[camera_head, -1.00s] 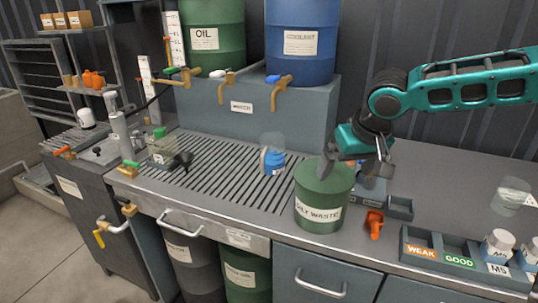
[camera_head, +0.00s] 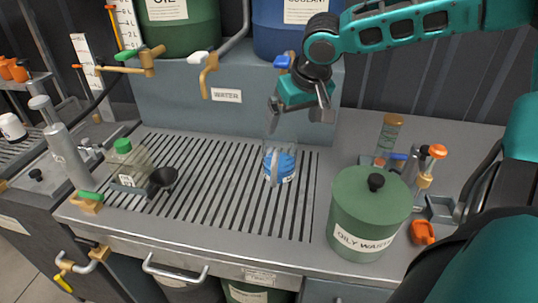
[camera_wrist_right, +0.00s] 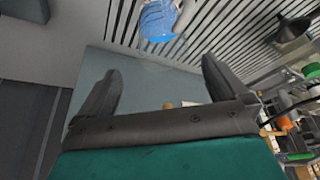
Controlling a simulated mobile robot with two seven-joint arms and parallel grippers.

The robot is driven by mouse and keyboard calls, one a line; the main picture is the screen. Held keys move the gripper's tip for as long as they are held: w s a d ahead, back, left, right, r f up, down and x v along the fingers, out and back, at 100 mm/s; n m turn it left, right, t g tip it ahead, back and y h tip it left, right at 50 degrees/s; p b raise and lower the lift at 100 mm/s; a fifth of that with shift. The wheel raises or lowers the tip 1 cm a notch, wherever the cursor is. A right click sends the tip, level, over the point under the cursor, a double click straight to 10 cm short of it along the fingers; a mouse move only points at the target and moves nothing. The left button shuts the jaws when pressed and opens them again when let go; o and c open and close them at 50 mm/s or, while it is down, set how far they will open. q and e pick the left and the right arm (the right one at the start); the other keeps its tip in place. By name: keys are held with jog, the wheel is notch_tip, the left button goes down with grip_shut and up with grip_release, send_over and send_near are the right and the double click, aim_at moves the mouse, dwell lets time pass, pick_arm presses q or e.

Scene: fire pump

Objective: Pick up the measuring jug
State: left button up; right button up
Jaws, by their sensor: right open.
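The measuring jug (camera_head: 279,163) is clear with blue in its lower part. It stands on the slatted drain grid, below the front of the tap tank. My right gripper (camera_head: 299,110) is open and empty, above and behind the jug in the head view. In the right wrist view, the blue jug (camera_wrist_right: 160,20) is beyond the fingertips of my open right gripper (camera_wrist_right: 155,72), toward the top edge and partly cut off. The fingers are not closed on it. My left gripper is not in view.
A green oily waste can (camera_head: 368,215) stands right of the jug. A black funnel (camera_head: 163,177) and a clear green-capped bottle (camera_head: 128,160) stand left. Taps (camera_head: 210,70) project from the tank (camera_head: 170,98) behind. The grid between funnel and jug is free.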

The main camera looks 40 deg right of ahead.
aim_at(282, 150)
jog(key=shift+s+a+b+x, duration=0.1)
jog(key=shift+b+x, duration=0.4)
jog(key=shift+x, duration=2.3)
jog(key=shift+s+a+b+x, duration=0.15)
jog(key=shift+b+x, duration=0.3)
jog(key=shift+x, duration=2.4)
jog(key=shift+w+f, duration=0.35)
jog(key=shift+f, duration=0.25)
jog(key=c, duration=1)
jog(key=shift+d+r, duration=0.1)
